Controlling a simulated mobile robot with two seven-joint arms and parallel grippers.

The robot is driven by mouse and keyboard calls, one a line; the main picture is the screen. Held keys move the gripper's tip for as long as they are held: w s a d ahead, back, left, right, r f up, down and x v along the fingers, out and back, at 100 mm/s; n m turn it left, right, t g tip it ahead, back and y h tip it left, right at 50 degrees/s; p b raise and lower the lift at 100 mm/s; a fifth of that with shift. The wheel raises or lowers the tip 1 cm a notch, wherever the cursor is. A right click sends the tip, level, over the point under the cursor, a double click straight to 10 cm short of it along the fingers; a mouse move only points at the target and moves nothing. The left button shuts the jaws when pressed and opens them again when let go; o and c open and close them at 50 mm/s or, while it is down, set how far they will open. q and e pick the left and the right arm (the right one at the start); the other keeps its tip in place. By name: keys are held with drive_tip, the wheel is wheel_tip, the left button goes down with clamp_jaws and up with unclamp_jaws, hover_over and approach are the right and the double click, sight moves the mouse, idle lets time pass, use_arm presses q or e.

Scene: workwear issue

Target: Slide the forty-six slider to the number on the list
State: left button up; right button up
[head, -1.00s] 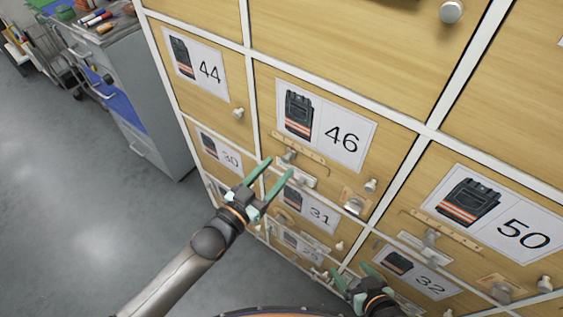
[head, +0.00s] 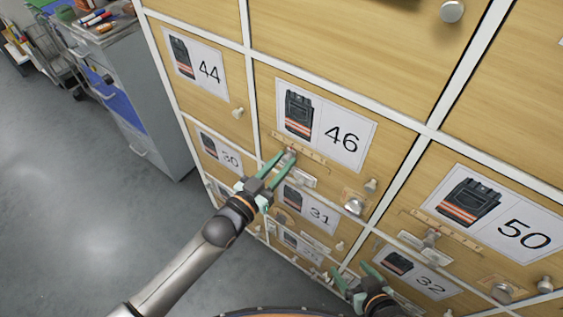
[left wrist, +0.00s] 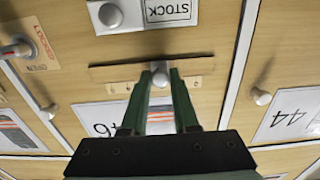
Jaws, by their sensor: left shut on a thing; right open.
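The forty-six door carries a white 46 label (head: 325,127) with a picture of dark workwear with orange bands. Below the label is a wooden slider rail (head: 312,158) with small marks too small to read. My left gripper (head: 281,159) is shut on this knob; in the left wrist view (left wrist: 160,75) the fingertips sit on both sides of the knob (left wrist: 160,77). My right gripper (head: 350,270) is open and empty, low by the 32 door. No list is recognisable.
A STOCK plate (left wrist: 170,10) and a round knob (left wrist: 110,14) sit close to the rail. Another round knob (head: 355,205) and a small peg (head: 371,186) are on the door's lower right. Door 44 (head: 197,66) is at left, door 50 (head: 498,213) at right.

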use_arm(q)
clamp_jaws()
idle(0.8)
drive_tip(key=shift+w+a, duration=0.1)
drive_tip(key=shift+w+a+f, duration=0.1)
drive_tip(key=shift+w+a, duration=0.65)
drive_tip(key=shift+a, duration=0.3)
drive_tip(key=o, duration=0.8)
unclamp_jaws()
drive_tip(key=shift+d, duration=0.1)
drive_tip(key=shift+s, duration=0.1)
drive_tip(key=v, duration=1.2)
drive_tip(key=shift+s, duration=0.2)
